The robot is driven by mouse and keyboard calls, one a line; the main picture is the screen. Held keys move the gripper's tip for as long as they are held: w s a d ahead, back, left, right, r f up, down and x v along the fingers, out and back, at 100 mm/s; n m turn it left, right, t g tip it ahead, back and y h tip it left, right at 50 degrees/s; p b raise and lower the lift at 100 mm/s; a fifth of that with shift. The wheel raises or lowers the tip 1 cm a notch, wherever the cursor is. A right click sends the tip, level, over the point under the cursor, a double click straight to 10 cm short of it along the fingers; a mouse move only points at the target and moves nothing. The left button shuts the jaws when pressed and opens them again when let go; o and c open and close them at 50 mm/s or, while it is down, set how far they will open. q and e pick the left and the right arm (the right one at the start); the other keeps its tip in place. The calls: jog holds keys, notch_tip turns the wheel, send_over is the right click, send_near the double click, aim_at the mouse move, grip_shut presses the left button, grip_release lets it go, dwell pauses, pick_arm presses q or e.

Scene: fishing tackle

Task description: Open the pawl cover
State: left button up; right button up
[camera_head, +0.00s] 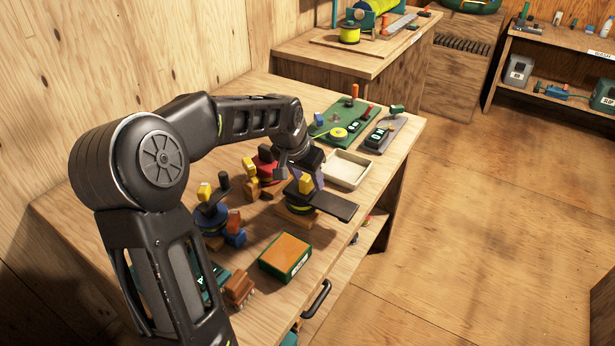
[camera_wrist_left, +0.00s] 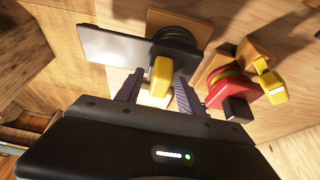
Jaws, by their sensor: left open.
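A dark reel (camera_head: 301,197) with a yellow knob stands on a wooden block on the workbench (camera_head: 243,250). A flat dark plate (camera_head: 335,205) sticks out from its side; I cannot tell for sure which part is the pawl cover. My left gripper (camera_head: 309,181) is over this reel, pointing down. In the left wrist view the left gripper (camera_wrist_left: 158,88) is open, with the yellow knob (camera_wrist_left: 161,76) between its fingers; contact is unclear. That view also shows the dark plate (camera_wrist_left: 112,45) and reel (camera_wrist_left: 177,39). The right gripper is out of view.
A red reel (camera_head: 264,164) and a blue reel (camera_head: 210,214) stand close by on the left. An orange-topped green box (camera_head: 285,256) lies in front. An empty cream tray (camera_head: 347,169) and a green board (camera_head: 338,125) are behind.

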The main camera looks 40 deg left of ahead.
pick_arm(q)
grip_shut()
dwell(0.3)
dwell(1.1)
